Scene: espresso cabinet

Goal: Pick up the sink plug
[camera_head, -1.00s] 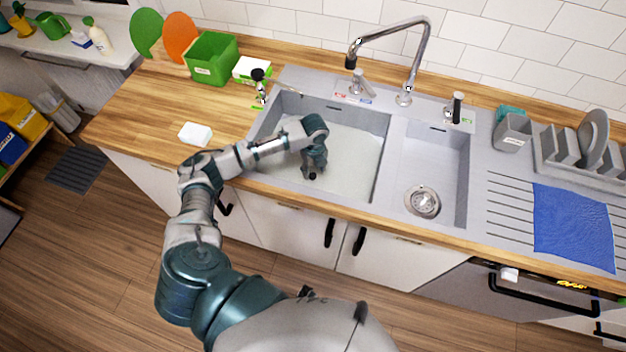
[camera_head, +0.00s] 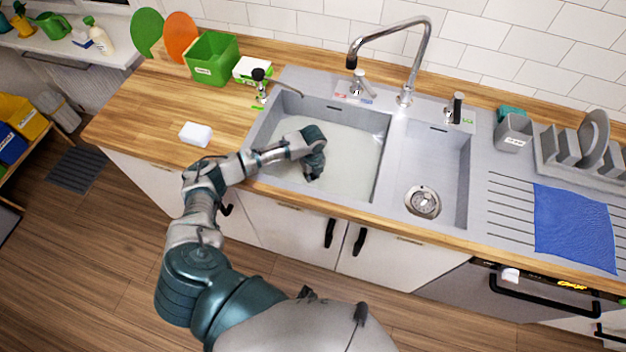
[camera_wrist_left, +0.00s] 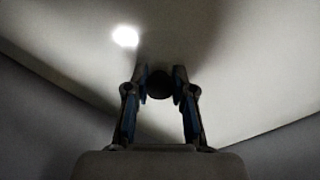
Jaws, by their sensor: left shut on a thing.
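My left gripper (camera_head: 312,177) is down inside the large left sink basin (camera_head: 360,118), which has a pale, whitish bottom that looks filled. In the left wrist view the two fingers (camera_wrist_left: 160,92) are close together around a small dark round thing, which I take to be the sink plug (camera_wrist_left: 159,86). The gripper is shut on it. In the head view the plug cannot be made out, hidden by the gripper and the pale basin content. My right gripper is not in view.
A smaller basin (camera_head: 461,165) with a metal drain (camera_head: 422,202) lies to the right. The tap (camera_head: 405,97) arches behind the basins. A white sponge-like block (camera_head: 196,134) and a green box (camera_head: 212,60) stand on the counter at left. A blue cloth (camera_head: 573,228) covers the drainboard.

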